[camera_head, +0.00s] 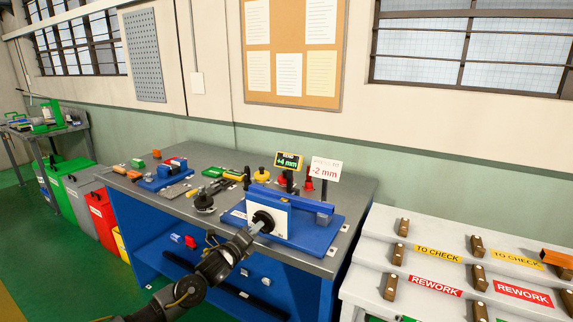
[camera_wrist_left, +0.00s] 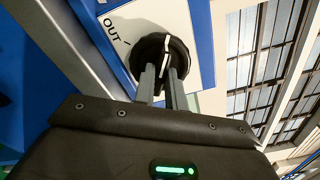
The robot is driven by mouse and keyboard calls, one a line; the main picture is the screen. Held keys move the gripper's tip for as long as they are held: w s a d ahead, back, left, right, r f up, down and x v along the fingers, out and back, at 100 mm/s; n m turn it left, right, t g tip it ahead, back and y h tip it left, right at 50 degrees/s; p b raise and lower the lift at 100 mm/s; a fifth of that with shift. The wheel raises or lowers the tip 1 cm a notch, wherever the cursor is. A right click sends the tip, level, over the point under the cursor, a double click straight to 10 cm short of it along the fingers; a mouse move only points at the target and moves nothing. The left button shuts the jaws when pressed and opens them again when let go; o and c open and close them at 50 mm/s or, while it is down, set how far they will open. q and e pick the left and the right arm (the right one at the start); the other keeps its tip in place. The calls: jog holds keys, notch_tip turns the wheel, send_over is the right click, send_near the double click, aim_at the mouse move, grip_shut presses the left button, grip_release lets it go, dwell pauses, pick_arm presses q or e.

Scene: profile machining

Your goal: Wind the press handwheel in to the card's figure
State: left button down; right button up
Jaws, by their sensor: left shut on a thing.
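The press (camera_head: 315,226) is a blue block with a white front plate (camera_head: 279,212) on the grey bench. Its black handwheel (camera_head: 262,220) faces the front. In the left wrist view the handwheel (camera_wrist_left: 157,50) has a white stripe, and "OUT" is printed on the plate beside it. My left gripper (camera_head: 257,228) reaches in from the front and its fingers (camera_wrist_left: 163,85) are shut on the handwheel. Behind the press a white card (camera_head: 325,168) reads "-2 mm" in red. A dark display (camera_head: 288,161) reads "+4 mm" in green. My right gripper is out of view.
The bench (camera_head: 222,221) also holds a small blue vise (camera_head: 165,176), a yellow knob-like part (camera_head: 261,174) and several small tools. A pale stepped rack (camera_head: 375,250) with "TO CHECK" and "REWORK" labels stands at the right. Coloured bins (camera_head: 101,212) line the left.

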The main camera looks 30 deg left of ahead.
pick_arm(q)
jog(key=shift+m+b, duration=1.05)
jog(key=shift+m, duration=1.25)
jog(key=m+b, duration=0.3)
jog(key=m, duration=0.1)
jog(key=shift+m, duration=0.3)
